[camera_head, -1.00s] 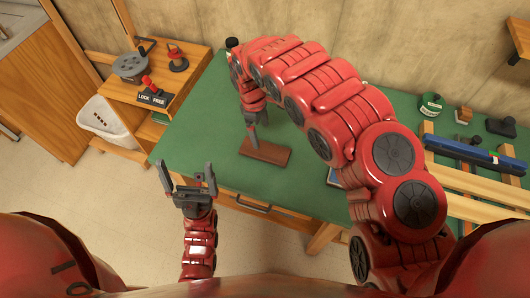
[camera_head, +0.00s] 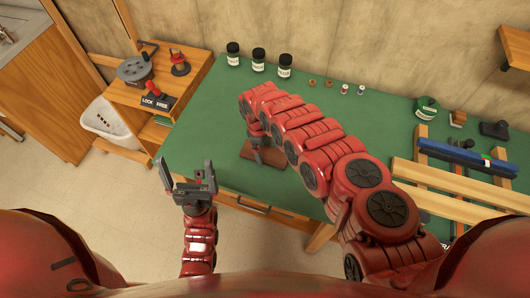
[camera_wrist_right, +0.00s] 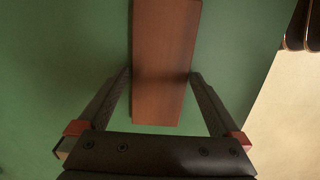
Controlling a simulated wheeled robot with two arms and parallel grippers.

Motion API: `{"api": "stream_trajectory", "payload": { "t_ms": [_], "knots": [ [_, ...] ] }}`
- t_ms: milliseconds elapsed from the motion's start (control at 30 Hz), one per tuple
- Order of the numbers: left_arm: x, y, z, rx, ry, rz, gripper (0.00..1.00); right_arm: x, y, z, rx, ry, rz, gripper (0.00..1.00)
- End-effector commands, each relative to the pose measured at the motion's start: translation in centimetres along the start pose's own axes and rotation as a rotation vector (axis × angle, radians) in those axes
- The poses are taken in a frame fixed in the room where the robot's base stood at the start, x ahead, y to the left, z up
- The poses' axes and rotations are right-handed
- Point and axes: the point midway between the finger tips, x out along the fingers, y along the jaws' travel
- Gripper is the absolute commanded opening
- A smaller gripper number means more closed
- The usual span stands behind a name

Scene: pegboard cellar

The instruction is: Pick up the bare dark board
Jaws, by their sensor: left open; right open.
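The bare dark board (camera_head: 270,156) is a plain reddish-brown slab lying on the green bench top (camera_head: 215,110), near its front edge. My right arm hides part of it in the head view. In the right wrist view the board (camera_wrist_right: 164,60) runs lengthwise between the two fingers of my right gripper (camera_wrist_right: 162,80), which is open with a finger on each side. I cannot tell whether the fingers touch it. My left gripper (camera_head: 190,180) is open and empty, in front of the bench over the floor.
Several dark jars (camera_head: 258,60) and small round pieces stand along the back of the bench. A blue bar (camera_head: 465,152) and wooden rails (camera_head: 450,185) lie at the right. A wooden side stand (camera_head: 185,65) with a LOCK FREE sign (camera_head: 155,103) stands left, by a white bin (camera_head: 108,122).

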Motion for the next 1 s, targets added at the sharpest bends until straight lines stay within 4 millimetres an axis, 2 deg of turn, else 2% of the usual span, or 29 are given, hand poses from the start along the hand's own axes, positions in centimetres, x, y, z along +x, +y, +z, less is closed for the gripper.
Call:
{"api": "stream_trajectory", "payload": {
  "t_ms": [367, 700, 767, 1000],
  "knots": [
    [0.11, 0.0, -0.02, 0.0, 0.0, 0.0, 1.0, 0.57, -0.07, 0.09, 0.0, -0.002, 0.0, 1.0],
    [0.1, 0.0, -0.01, 0.0, 0.0, 0.0, 1.0, 0.55, -0.06, 0.1, 0.0, -0.002, 0.0, 0.39],
    [0.1, 0.0, -0.01, 0.0, 0.0, 0.0, 1.0, 0.55, -0.06, 0.1, 0.0, -0.002, 0.0, 0.29],
    [0.09, 0.0, -0.02, 0.0, 0.0, 0.0, 1.0, 0.52, -0.04, 0.09, 0.0, -0.002, 0.0, 0.29]
  ]
}}
